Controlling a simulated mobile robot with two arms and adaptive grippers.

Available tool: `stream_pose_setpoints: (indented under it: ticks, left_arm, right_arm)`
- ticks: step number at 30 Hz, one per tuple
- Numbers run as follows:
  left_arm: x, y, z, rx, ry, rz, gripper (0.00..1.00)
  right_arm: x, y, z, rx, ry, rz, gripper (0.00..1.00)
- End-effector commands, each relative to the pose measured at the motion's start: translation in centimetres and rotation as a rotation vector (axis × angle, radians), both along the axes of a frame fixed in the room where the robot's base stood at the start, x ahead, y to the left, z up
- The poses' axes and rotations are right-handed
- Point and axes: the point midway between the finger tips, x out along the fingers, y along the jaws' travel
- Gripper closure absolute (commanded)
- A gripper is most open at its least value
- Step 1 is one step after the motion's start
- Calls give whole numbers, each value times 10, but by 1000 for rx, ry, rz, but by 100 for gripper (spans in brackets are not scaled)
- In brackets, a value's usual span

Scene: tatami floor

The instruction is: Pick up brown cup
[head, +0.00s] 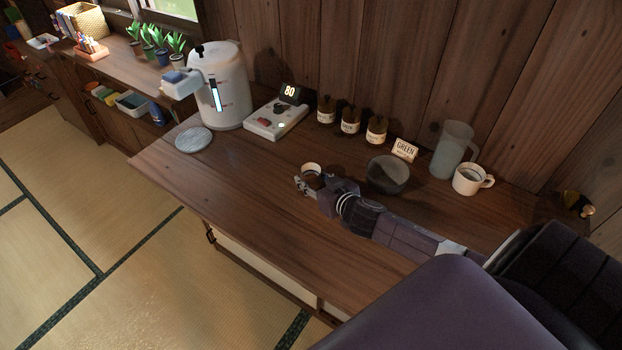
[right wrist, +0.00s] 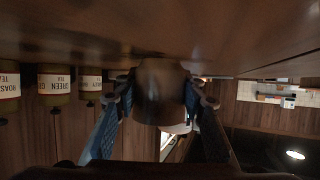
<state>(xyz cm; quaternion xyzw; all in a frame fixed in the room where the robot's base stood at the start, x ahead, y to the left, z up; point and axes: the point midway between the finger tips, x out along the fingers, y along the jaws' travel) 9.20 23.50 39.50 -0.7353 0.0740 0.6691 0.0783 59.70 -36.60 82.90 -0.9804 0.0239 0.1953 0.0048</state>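The brown cup (head: 312,169) is small, with a pale rim, and is upright at the middle of the wooden counter. My right gripper (head: 309,182) reaches it from the right, low over the counter. In the right wrist view, which is upside down, the brown cup (right wrist: 160,95) sits between the two fingers of my right gripper (right wrist: 160,88). The fingertips press close on both its sides and appear to touch it. I cannot tell whether its base is clear of the counter. My left gripper is not in view.
A dark bowl (head: 388,175) stands just right of the cup, behind my forearm. Several tea jars (head: 350,121), a scale (head: 275,121) and a water dispenser (head: 222,90) line the back. The counter's front left is clear.

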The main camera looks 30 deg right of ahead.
Motion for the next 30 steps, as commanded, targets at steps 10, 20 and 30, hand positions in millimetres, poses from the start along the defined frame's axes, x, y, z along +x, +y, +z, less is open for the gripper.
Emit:
stream_pose_setpoints:
  ticks: [10, 20, 30]
  left_arm:
    - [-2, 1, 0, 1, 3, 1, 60]
    - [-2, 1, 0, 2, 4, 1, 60]
    - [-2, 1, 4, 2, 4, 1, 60]
  right_arm:
    - [0, 0, 1, 0, -1, 0, 90]
    - [0, 0, 5, -1, -2, 0, 90]
    - [0, 0, 31, -1, -2, 1, 90]
